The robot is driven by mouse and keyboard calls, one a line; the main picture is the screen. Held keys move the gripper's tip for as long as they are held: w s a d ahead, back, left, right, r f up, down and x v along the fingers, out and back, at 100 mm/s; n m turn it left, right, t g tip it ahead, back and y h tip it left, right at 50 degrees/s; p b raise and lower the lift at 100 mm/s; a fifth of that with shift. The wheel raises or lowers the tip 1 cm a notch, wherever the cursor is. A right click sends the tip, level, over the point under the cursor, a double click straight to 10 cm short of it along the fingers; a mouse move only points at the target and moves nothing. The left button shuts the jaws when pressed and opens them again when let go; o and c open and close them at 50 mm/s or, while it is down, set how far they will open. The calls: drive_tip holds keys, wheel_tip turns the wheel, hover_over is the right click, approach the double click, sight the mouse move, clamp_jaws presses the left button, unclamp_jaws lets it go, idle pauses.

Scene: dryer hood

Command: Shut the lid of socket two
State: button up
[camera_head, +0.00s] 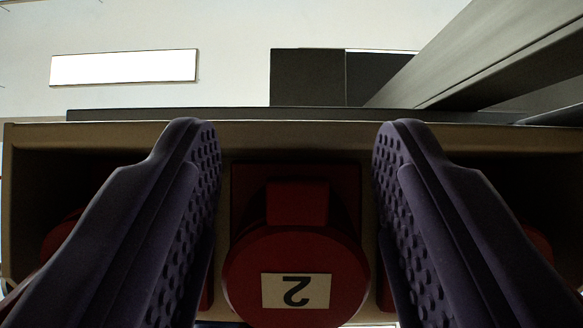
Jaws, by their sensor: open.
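The lid of socket two (297,255) is a round red cap with a pale label that reads 2, shown upside down. It sits low in the middle of the view, and a red hinge block (297,203) joins it to a dark red square base (345,190) behind. Whether the lid is fully seated or stands ajar I cannot tell. My gripper (297,145) is open, its two dark purple padded fingers on either side of the socket. Nothing is between the fingertips except the view of the socket. I cannot tell whether either finger touches the lid.
A beige-edged housing (290,130) runs across the view around the socket. Other red sockets show partly behind my fingers, at left (62,235) and right (538,240). A grey beam (500,50) slants at the upper right. A bright white panel (123,68) is at the upper left.

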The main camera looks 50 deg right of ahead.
drive_tip(key=v, duration=0.7)
drive_tip(key=shift+s+f, duration=0.15)
drive_tip(key=shift+f, duration=0.1)
drive_tip(key=shift+a, duration=0.15)
